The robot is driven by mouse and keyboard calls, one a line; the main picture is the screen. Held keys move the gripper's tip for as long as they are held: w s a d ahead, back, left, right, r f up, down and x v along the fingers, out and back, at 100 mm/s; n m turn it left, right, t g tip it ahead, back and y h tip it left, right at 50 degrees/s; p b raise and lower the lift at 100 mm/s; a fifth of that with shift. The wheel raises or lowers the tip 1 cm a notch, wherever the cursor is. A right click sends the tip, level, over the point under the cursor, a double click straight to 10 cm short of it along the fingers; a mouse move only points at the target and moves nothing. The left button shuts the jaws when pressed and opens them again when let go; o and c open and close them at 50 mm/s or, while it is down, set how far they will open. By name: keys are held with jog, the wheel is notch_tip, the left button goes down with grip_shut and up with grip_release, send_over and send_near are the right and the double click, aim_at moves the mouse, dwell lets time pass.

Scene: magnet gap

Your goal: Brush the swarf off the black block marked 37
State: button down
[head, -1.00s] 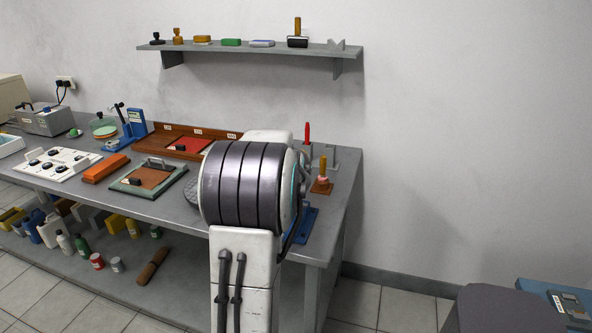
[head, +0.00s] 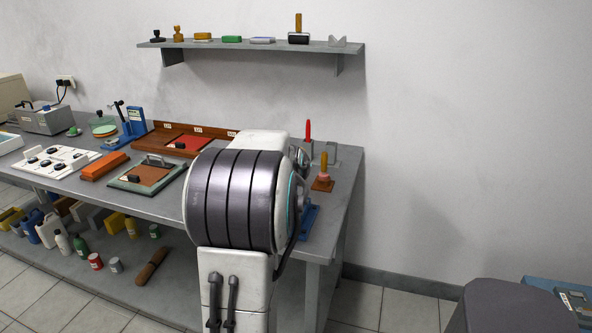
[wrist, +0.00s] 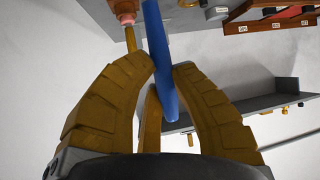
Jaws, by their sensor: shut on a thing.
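In the wrist view my gripper (wrist: 166,72) has its yellow-brown fingers closed around a long, flat blue thing (wrist: 158,45), perhaps a handle; its far end runs out of the top of the picture. In the head view my arm hides the gripper. One small black block (head: 180,145) lies on the red panel in the brown tray. Another small black block (head: 134,179) lies on the green-edged board. No number is readable on either, so I cannot tell which is 37. No swarf can be made out.
The grey bench (head: 170,208) has a white knob panel (head: 50,162) and an orange block (head: 104,166). A red upright tool (head: 308,132) and a pink-and-yellow tool (head: 323,173) stand at its right end. A wall shelf (head: 250,47) hangs above.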

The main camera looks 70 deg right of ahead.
dwell(0.3)
jog(key=shift+d+b, duration=0.3)
jog(key=shift+d, duration=0.75)
jog(key=shift+a+f+b, duration=0.1)
jog(key=shift+a+b, duration=0.1)
jog(key=shift+b, duration=0.15)
jog(key=shift+a+b, duration=0.55)
jog(key=shift+b, duration=0.1)
jog(key=shift+a, duration=0.35)
jog(key=shift+d, duration=0.15)
